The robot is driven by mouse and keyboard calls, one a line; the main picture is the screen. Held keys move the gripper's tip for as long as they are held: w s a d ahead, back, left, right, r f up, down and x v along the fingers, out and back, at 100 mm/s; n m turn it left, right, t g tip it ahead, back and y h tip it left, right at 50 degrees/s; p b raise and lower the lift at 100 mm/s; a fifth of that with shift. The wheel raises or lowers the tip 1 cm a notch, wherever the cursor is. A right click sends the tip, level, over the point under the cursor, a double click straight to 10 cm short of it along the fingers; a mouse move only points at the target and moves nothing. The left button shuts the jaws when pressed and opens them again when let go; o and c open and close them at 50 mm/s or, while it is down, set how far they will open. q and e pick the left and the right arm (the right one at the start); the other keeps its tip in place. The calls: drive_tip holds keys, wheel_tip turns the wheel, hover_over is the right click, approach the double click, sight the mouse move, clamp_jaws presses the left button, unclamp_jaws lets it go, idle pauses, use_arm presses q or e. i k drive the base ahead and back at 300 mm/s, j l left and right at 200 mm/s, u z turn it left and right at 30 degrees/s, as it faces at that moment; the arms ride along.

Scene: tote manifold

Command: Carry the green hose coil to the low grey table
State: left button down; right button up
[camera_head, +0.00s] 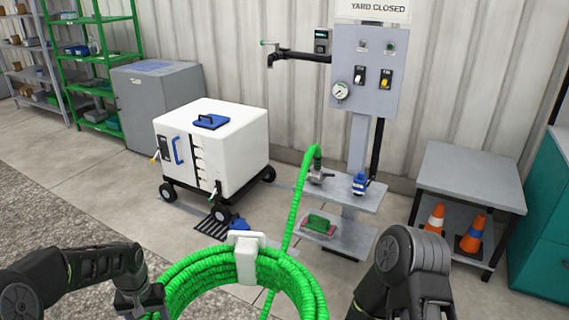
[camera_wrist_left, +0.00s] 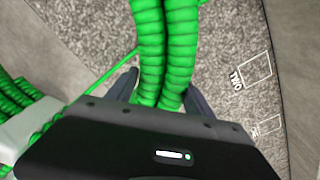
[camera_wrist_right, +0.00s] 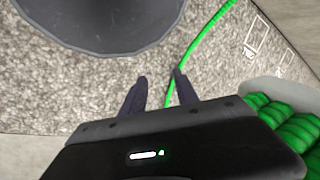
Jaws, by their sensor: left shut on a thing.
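The green hose coil (camera_head: 190,285) hangs in front of me at the bottom of the head view, with a white clip (camera_head: 246,258) around its top. My left gripper (camera_head: 145,305) is shut on the coil's left side; its fingers lie either side of the green strands (camera_wrist_left: 160,55) in the left wrist view. My right gripper (camera_wrist_right: 158,92) has its fingers apart, with the coil (camera_wrist_right: 290,125) beside it, not between them. A hose length rises from the coil to the panel stand. The low grey table (camera_head: 470,170) stands at the right, its top bare.
Orange cones (camera_head: 472,235) stand under the table. The panel stand (camera_head: 355,150) with shelves is left of it. A white wheeled cart (camera_head: 215,150), a grey cabinet (camera_head: 160,100) and green shelving (camera_head: 105,60) are further left. A teal cabinet (camera_head: 545,215) is at the right edge.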

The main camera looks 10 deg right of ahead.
sight(471, 169)
drive_tip(key=i+l+z, duration=0.1)
drive_tip(key=z, duration=0.3)
drive_tip(key=i+l+z, duration=0.2)
drive_tip(key=z, duration=0.25)
drive_tip(key=i+l+z, duration=0.1)
drive_tip(key=z, duration=0.3)
drive_tip(key=i+z, duration=0.2)
drive_tip(key=z, duration=0.2)
drive_tip(key=i+j+z, duration=0.1)
drive_tip(key=i+z, duration=0.25)
drive_tip(key=i+j+z, duration=0.3)
drive_tip(key=i, duration=0.2)
drive_tip(key=i+j+z, duration=0.35)
drive_tip(key=i+j, duration=0.6)
drive_tip(key=i, duration=0.1)
